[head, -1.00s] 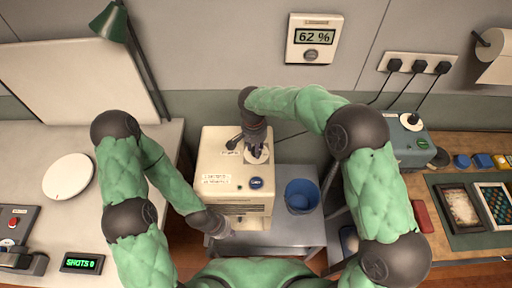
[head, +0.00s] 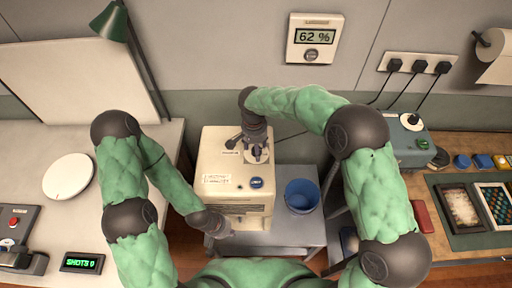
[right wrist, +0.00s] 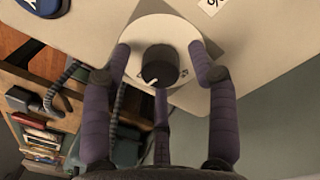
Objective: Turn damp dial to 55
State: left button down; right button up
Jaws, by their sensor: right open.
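The damp dial (right wrist: 158,66) is a dark knob with a pale pointer mark on a round white plate (right wrist: 152,30), on top of the cream machine (head: 210,160). My right gripper (head: 257,154) is above it. In the right wrist view my right gripper (right wrist: 160,75) is open, its purple fingers spread around the knob with gaps at both sides. The dial's numbers cannot be read. The wall display (head: 315,37) reads 62 %. My left gripper (head: 217,228) hangs low at the machine's front left corner; its fingers are too small to judge.
A blue button (head: 256,183) sits on the machine's top front. A blue bucket (head: 301,195) stands on the grey table (head: 290,235) to its right. A white table with a green lamp (head: 110,22) is at left; a wooden workbench (head: 450,242) is at right.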

jog(key=shift+r, duration=0.1)
notch_tip(320, 180, up, 12)
jog(key=shift+a, duration=0.3)
jog(key=shift+w, duration=0.1)
dwell(0.5)
